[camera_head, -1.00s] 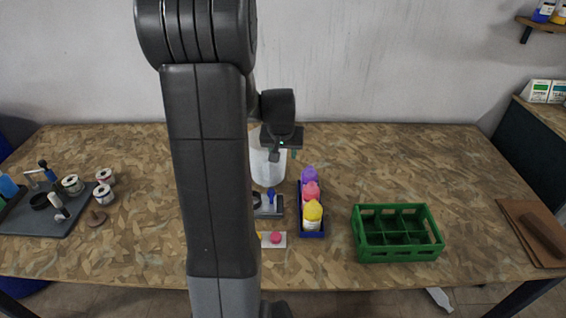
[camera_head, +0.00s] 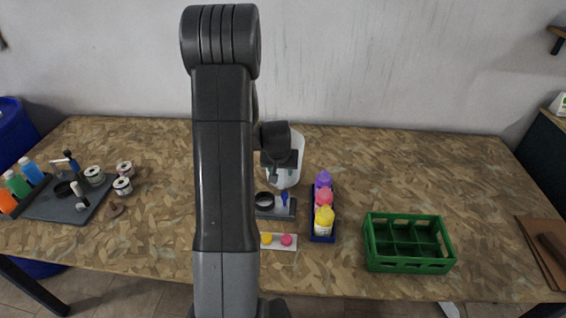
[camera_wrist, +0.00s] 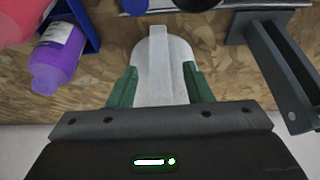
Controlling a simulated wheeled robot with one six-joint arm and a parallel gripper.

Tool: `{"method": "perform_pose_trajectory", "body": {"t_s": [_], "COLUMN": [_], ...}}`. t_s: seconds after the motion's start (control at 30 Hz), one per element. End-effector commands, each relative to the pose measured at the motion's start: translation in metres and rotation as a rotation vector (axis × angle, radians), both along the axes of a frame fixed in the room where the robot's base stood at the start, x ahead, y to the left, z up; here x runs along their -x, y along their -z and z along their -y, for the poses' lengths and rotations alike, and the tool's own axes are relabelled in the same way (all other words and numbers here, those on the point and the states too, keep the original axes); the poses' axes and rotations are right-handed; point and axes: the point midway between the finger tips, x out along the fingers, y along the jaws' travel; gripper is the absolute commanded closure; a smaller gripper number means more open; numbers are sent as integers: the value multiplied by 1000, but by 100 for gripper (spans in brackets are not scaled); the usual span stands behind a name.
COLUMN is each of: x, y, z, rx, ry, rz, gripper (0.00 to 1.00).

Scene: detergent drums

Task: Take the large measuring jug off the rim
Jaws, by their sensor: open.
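A large whitish vessel (camera_head: 293,173), which I take to be the measuring jug, stands at the back middle of the table, partly hidden by my wrist. In the wrist view a pale, rounded piece with a raised lengthwise strip (camera_wrist: 158,65) lies between my green fingertips; it may be the jug and its handle. My gripper (camera_head: 281,168) is in front of the vessel's upper part in the head view. It is open in the wrist view (camera_wrist: 161,86), one finger on each side of the pale piece. I cannot tell whether they touch, and no rim shows clearly.
A blue tray (camera_head: 321,237) of purple, pink and yellow bottles stands close on the right. A small dark tray (camera_head: 268,212) and a pale strip with coloured discs (camera_head: 276,243) lie in front. A green crate (camera_head: 410,265) stands farther right. A dark grey frame (camera_wrist: 275,65) shows in the wrist view.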

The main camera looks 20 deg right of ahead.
Motion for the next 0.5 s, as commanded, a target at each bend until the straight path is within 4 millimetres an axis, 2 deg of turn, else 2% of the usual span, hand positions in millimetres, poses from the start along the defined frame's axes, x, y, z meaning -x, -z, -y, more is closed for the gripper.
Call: {"method": "perform_pose_trajectory", "body": {"t_s": [0.2, 0.5], "x": [-8, -11], "y": [23, 30], "z": [4, 5], "rx": [-1, 0], "ry": [0, 0], "rz": [-2, 1], "gripper": [55, 55]}}
